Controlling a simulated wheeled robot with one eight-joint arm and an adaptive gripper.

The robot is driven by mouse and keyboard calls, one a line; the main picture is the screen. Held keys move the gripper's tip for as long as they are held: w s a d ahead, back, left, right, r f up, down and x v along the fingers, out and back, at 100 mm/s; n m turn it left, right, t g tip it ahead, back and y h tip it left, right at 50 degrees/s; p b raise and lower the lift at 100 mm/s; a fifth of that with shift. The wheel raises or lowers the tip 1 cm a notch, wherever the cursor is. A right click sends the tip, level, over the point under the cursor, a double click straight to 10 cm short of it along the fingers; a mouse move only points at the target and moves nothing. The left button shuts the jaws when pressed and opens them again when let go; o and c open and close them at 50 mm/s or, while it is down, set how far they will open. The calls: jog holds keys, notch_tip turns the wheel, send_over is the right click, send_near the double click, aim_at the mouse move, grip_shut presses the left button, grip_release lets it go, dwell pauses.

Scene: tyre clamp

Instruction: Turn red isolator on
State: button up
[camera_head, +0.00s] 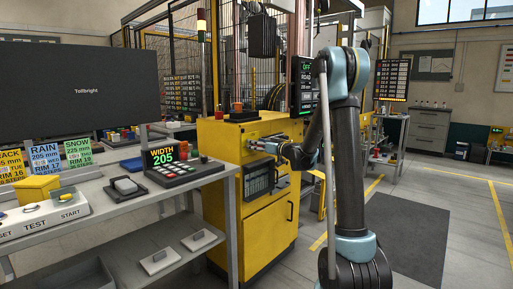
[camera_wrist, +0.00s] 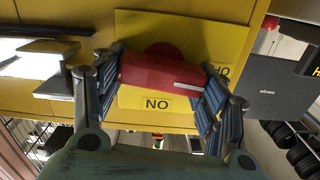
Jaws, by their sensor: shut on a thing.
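The red isolator handle (camera_wrist: 150,72) is a red bar on a yellow plate (camera_wrist: 140,22) in the wrist view. It lies crosswise, tilted slightly down to the right, with a white line near its right end. A label reading "NO" (camera_wrist: 157,104) shows below it, and another at the right is partly covered by my finger. My gripper (camera_wrist: 163,74) is shut on the handle, one ribbed finger at each end. In the head view, my gripper (camera_head: 260,147) is at the front of the yellow cabinet (camera_head: 268,226); the handle is not clear there.
A grey bench (camera_head: 110,200) with a "WIDTH 205" display (camera_head: 164,155) and buttons stands left of the cabinet. A small orange-red item (camera_head: 238,107) sits on the cabinet top. A dark mat (camera_head: 415,235) and open floor lie to the right of my arm.

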jog(key=m, duration=0.4)
jog(key=shift+w+d, duration=0.25)
jog(key=shift+w, duration=0.05)
jog(key=m, duration=0.5)
jog(key=shift+w+d+f, duration=0.1)
jog(key=shift+w+f, duration=0.05)
jog(key=shift+f, duration=0.05)
jog(key=m, duration=0.4)
jog(key=shift+w+d+f, duration=0.1)
jog(key=shift+f, duration=0.1)
jog(key=shift+f+m, duration=0.15)
jog(key=shift+m, duration=1.55)
jog(key=o, duration=0.9)
jog(key=shift+f, duration=0.1)
jog(key=shift+o, duration=0.9)
